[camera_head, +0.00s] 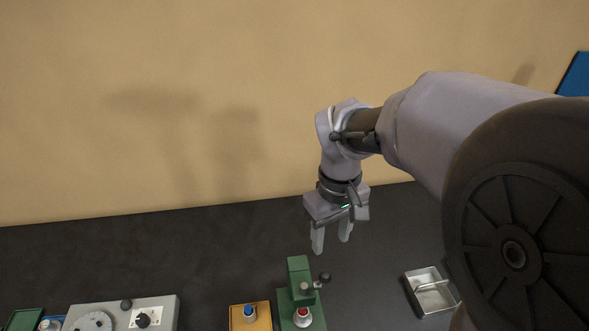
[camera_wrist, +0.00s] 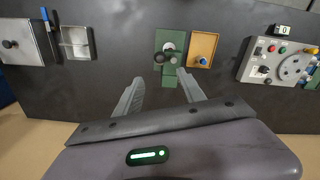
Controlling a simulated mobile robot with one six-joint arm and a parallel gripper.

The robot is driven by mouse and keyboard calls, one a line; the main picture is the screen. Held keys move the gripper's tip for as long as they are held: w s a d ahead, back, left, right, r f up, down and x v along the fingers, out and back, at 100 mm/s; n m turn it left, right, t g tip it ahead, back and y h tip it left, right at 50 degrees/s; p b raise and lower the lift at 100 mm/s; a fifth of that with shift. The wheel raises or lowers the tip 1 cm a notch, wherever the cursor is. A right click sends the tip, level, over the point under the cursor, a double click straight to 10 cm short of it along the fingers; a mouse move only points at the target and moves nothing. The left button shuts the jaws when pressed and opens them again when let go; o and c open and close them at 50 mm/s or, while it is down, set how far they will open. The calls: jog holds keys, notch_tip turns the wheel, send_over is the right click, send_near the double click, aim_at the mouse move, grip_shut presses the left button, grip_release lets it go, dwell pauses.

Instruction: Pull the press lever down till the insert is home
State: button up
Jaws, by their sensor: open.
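The green press (camera_head: 299,268) stands on the dark table below my gripper in the head view. A short lever with a dark round knob (camera_head: 325,277) sticks out from the press's right side. A red-and-white part (camera_head: 303,316) sits at its base; I cannot tell how deep it is seated. My gripper (camera_head: 332,246) is open and empty, fingers pointing down, above and behind the press and apart from the lever. In the wrist view the press (camera_wrist: 167,73) lies beyond the gap between the fingertips (camera_wrist: 161,78), and the lever knob (camera_wrist: 159,58) shows on its left.
A yellow tray (camera_head: 263,322) with a blue-topped part stands left of the press. A grey control panel (camera_head: 168,309) is farther left. Bare table lies between the press and the metal tray. The wall rises behind.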

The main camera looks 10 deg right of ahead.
aim_at(326, 275)
notch_tip(326, 275, down, 14)
jog(key=b, duration=0.2)
jog(key=shift+s+r+b, duration=0.1)
jog(key=shift+s+b, duration=0.05)
jog(key=shift+b, duration=0.2)
jog(key=shift+f, duration=0.65)
grip_shut()
dwell(0.4)
